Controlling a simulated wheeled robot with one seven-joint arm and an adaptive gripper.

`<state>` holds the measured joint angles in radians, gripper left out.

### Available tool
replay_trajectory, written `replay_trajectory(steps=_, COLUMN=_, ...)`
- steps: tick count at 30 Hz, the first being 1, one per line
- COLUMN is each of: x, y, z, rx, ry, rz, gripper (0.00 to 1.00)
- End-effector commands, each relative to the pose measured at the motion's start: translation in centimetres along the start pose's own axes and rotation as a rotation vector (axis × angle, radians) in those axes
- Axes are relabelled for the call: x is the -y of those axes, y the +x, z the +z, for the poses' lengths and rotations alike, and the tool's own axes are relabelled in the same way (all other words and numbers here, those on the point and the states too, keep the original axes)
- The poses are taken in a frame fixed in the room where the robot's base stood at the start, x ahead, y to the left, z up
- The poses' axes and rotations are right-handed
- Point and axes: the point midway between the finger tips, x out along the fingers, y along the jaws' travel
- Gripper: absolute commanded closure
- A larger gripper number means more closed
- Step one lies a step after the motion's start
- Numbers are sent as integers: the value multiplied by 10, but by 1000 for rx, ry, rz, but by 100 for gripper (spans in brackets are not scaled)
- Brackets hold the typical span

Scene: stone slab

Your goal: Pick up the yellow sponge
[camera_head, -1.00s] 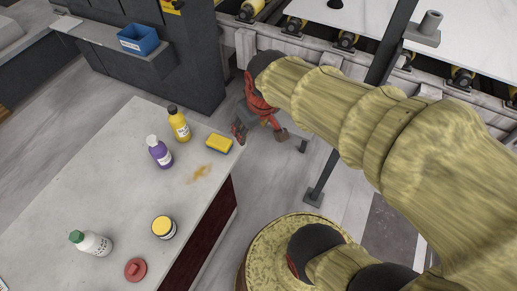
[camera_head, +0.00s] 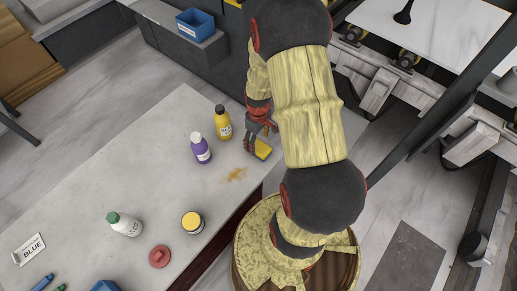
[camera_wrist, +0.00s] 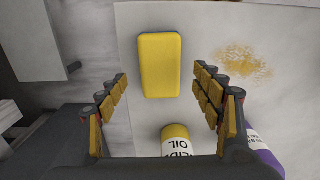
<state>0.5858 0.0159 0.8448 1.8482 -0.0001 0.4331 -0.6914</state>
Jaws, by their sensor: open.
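The yellow sponge (camera_head: 263,150) lies on the pale stone slab (camera_head: 150,170) near its far right edge. In the wrist view the sponge (camera_wrist: 161,64) lies flat, ahead of and roughly centred between my open fingers. My gripper (camera_head: 259,133) is at the sponge's far side in the head view and partly overlaps it there. In the wrist view my gripper (camera_wrist: 163,92) is open with nothing between the fingertips. I cannot tell its exact height above the slab.
A yellow bottle (camera_head: 223,124) and a purple bottle (camera_head: 201,148) stand close by, left of the sponge. A brown stain (camera_head: 235,175) marks the slab. A yellow-lidded jar (camera_head: 192,222), a red lid (camera_head: 160,256) and a green-capped white bottle (camera_head: 126,224) are nearer.

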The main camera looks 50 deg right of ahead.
Motion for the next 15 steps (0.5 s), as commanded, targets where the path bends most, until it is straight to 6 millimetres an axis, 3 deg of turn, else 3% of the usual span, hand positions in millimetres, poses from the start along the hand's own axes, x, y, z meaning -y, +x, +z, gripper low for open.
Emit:
replay_trajectory(steps=9, x=1, y=42, z=2, rx=1, ry=0, rz=-1, gripper=33)
replay_trajectory(steps=15, x=0, y=48, z=2, rx=-1, ry=0, rz=1, gripper=33)
